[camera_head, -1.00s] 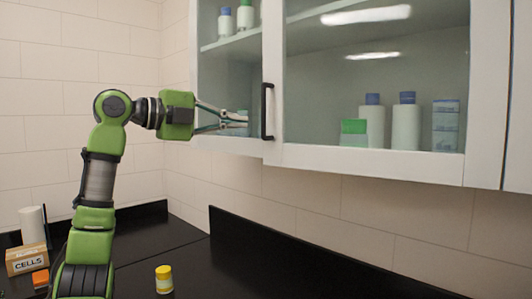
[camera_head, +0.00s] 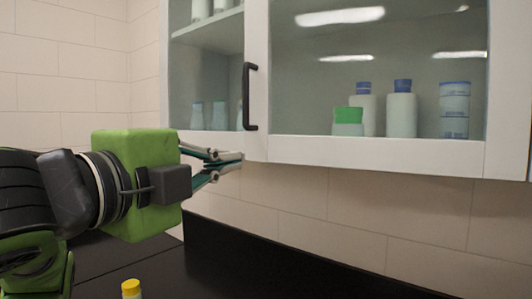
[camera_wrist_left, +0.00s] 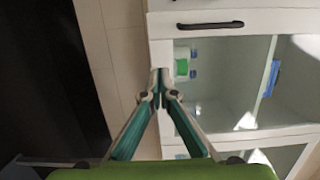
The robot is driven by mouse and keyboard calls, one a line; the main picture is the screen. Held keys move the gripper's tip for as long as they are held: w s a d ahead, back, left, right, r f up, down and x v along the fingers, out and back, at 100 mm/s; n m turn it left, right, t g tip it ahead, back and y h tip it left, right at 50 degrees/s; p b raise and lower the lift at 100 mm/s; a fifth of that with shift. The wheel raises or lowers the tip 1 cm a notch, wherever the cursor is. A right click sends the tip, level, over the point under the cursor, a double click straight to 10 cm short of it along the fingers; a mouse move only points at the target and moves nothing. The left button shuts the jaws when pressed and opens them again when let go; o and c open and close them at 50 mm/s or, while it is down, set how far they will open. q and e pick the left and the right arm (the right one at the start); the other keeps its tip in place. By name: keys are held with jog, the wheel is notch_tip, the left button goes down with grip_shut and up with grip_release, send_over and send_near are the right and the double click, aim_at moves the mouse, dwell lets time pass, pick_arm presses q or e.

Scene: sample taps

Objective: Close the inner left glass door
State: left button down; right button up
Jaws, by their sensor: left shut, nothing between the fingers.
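The white wall cabinet (camera_head: 390,153) has a large glass pane (camera_head: 350,80) on the right with a black vertical handle (camera_head: 249,96) on its left frame. Left of that handle is a narrower left section (camera_head: 205,75) with bottles inside; I cannot tell whether a glass pane covers it. My left gripper (camera_head: 241,158) is shut and empty, its tips by the cabinet's lower edge, below the handle. In the left wrist view its fingers (camera_wrist_left: 158,72) meet in front of the white frame. My right gripper is out of view.
Bottles and a green-capped container (camera_head: 348,120) stand behind the right pane. A yellow-capped bottle (camera_head: 131,289) stands on the black counter (camera_head: 225,262) below. In the left wrist view a black handle (camera_wrist_left: 210,25) is on a white panel.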

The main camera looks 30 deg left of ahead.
pick_arm(q)
jog(key=w, duration=0.1)
jog(key=p, duration=0.4)
send_near(277, 151)
jog(key=w, duration=0.2)
jog(key=w+p, duration=0.1)
jog(key=w, duration=0.3)
jog(key=shift+w+a+r+p, duration=0.15)
jog(key=shift+a+p, duration=0.15)
jog(key=shift+w, duration=0.4)
